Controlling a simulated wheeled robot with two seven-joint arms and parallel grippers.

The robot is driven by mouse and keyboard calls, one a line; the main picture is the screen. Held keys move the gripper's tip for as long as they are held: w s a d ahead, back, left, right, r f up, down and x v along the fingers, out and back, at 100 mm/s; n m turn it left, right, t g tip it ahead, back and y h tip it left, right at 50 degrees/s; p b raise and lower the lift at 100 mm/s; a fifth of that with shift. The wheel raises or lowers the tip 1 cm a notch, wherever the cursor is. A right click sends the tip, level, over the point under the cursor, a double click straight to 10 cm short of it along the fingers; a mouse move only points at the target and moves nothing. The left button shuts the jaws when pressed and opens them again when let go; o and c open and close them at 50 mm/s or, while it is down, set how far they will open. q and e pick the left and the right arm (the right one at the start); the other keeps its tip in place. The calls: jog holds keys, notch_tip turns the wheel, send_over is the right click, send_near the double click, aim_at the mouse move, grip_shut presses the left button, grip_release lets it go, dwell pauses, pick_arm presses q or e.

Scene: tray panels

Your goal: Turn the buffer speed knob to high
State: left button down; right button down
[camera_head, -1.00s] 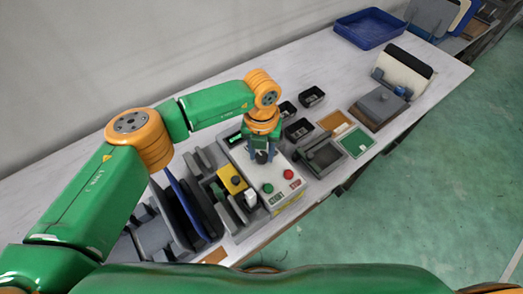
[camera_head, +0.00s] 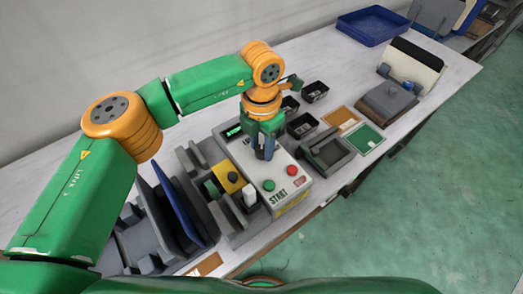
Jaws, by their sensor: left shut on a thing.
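The control box (camera_head: 284,199) has a light grey top with a green START button (camera_head: 268,185) and a red STOP button (camera_head: 292,170). A small lit display (camera_head: 233,131) sits at its far left. My left gripper (camera_head: 265,153) points down at the box top behind the buttons. It is shut on the speed knob, which is largely hidden by the fingers, so its pointer and setting cannot be read. My right gripper is not in view.
A yellow box with a black button (camera_head: 228,178) stands left of the control box, among grey upright racks. Small black bins (camera_head: 315,91) lie behind and to the right. A green card (camera_head: 366,139) and a blue tray (camera_head: 372,27) are farther right.

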aim_at(262, 149)
pick_arm(q)
jog(key=m+b, duration=0.2)
jog(key=m, duration=0.2)
jog(key=shift+m, duration=0.3)
jog(key=m, duration=0.2)
jog(key=shift+m, duration=0.3)
jog(key=shift+r+m+b, duration=0.1)
jog(key=shift+m+b, duration=0.2)
jog(key=shift+m, duration=1.6)
jog(key=shift+c, duration=2.2)
grip_release()
notch_tip(262, 149, up, 7)
